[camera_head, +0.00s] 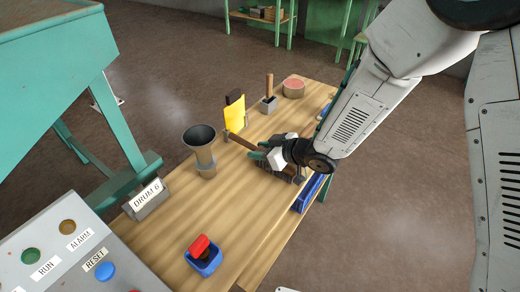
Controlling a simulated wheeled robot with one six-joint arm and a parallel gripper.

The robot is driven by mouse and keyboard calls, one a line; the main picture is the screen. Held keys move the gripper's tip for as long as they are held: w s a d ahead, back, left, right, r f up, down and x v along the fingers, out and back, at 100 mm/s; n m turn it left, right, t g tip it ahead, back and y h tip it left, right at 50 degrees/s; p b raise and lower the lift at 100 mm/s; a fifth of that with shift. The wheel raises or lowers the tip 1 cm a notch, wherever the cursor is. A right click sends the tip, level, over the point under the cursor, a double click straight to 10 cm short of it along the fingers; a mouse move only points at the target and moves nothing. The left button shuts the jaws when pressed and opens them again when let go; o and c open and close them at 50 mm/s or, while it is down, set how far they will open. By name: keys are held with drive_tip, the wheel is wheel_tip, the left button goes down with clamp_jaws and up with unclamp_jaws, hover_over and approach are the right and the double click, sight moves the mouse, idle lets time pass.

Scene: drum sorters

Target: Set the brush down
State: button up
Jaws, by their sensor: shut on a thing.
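The brush's brown wooden handle (241,141) sticks out to the left of my gripper (263,154), low over the middle of the workbench (238,203). My gripper is shut on the brush, with its fingers around the handle's right part. The brush's head is hidden or cannot be told apart from the dark shapes at the gripper. A dark, stepped object (276,172) shows just below my gripper, partly covered by it. I cannot tell whether the brush touches this object or the bench.
A grey funnel-topped cylinder (204,158), a yellow item (235,116), a wooden-handled tool in a grey block (269,98) and a red-topped tin (293,87) stand on the bench. A blue bin (309,195) is at the right edge.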

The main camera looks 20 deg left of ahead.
drive_tip(key=o, duration=1.1)
drive_tip(key=shift+s, duration=0.1)
drive_tip(key=shift+d+r, duration=0.1)
drive_tip(key=shift+r, duration=0.1)
wheel_tip(320, 180, up, 6)
drive_tip(key=f, duration=0.1)
hover_over(292, 166)
drive_tip(key=shift+s+r, duration=0.1)
drive_tip(key=shift+r, duration=0.15)
